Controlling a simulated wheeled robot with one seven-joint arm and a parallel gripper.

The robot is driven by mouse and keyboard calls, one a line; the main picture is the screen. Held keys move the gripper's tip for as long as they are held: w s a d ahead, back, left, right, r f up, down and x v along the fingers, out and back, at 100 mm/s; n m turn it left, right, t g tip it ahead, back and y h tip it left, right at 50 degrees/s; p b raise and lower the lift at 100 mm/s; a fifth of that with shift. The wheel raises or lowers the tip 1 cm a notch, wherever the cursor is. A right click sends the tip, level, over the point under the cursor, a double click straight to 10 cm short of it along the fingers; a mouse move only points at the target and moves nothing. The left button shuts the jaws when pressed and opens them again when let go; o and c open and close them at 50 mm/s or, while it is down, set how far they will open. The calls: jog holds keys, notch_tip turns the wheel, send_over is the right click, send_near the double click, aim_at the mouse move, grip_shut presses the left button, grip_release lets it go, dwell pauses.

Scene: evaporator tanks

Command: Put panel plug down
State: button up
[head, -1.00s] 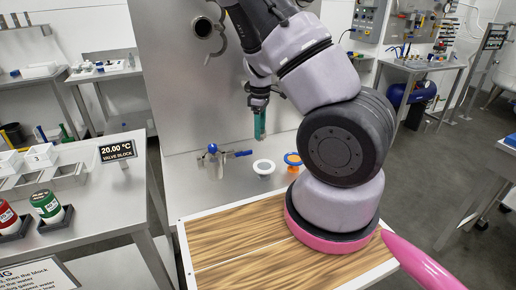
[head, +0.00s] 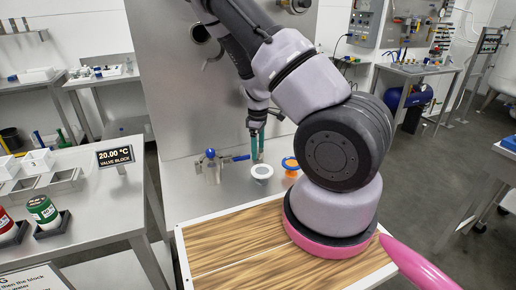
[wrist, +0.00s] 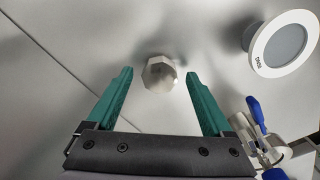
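The panel plug looks to be the small metal hex piece (wrist: 158,74) in the wrist view. It sits on the grey metal surface, just beyond and between my fingertips, with a gap on both sides. My gripper (wrist: 160,75) has green fingers, spread apart and empty. In the head view my gripper (head: 257,158) points down just over the metal bench top, behind the white-rimmed disc. The plug cannot be made out in the head view.
A white-rimmed disc (head: 262,172) stands close to my gripper, with an orange ring (head: 291,163) to its right. A blue-handled valve (head: 212,168) is to the left. The upright metal panel (head: 180,90) rises behind. A wooden board (head: 225,240) lies in front.

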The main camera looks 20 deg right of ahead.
jog(key=s+a+r+m+t+y, duration=0.1)
jog(key=s+a+r+m, duration=0.1)
jog(key=r, duration=0.8)
jog(key=s+a+r+m+t+y, duration=0.1)
jog(key=s+a+r+m+y, duration=0.15)
jog(key=r, duration=0.75)
jog(key=s+a+r+m+t, duration=0.1)
jog(key=s+a+r+m, duration=0.15)
jog(key=r, duration=0.75)
jog(key=s+r+m+t+h, duration=0.1)
jog(key=s+r+m+t, duration=0.3)
jog(key=s+r, duration=0.7)
jog(key=s+m, duration=0.1)
jog(key=m, duration=0.1)
jog(key=shift+a+r+m, duration=0.25)
jog(key=shift+r+m, duration=0.1)
jog(key=shift+m, duration=0.05)
jog(key=shift+h, duration=0.25)
